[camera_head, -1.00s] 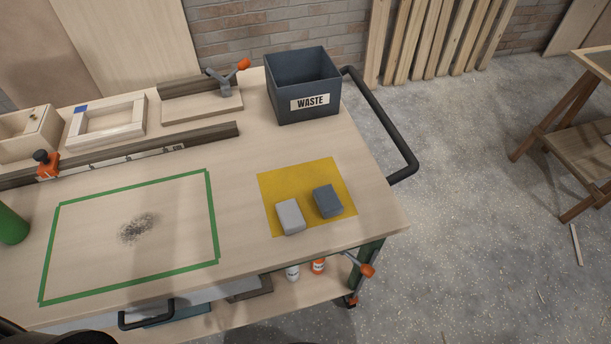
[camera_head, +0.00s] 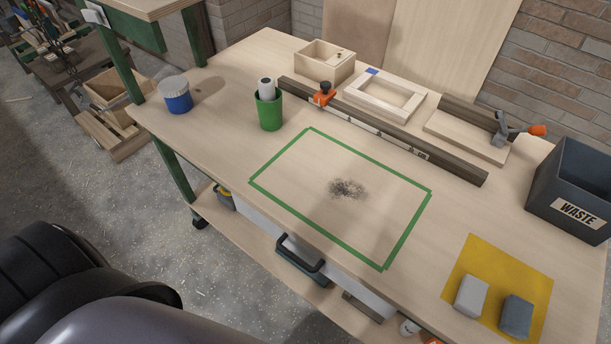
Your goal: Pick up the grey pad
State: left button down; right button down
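Two small blocks lie side by side on a yellow mat (camera_head: 471,262) at the right front of the workbench. One is a light grey pad (camera_head: 471,296). The other is a darker, slate-grey pad (camera_head: 516,316), to its right. They sit close together with a narrow gap. Neither of my grippers shows. Rounded dark parts at the lower left look like my own body or arm, well away from the pads.
A dark WASTE bin (camera_head: 572,193) stands behind the mat. A green tape rectangle (camera_head: 407,236) frames a patch of dark dust (camera_head: 346,188). A green cup (camera_head: 269,110), blue tub (camera_head: 176,95) and clamped rail (camera_head: 380,131) stand left and behind. Bench between tape and mat is clear.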

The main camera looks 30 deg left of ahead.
aim_at(516, 318)
jog(key=z, duration=1.15)
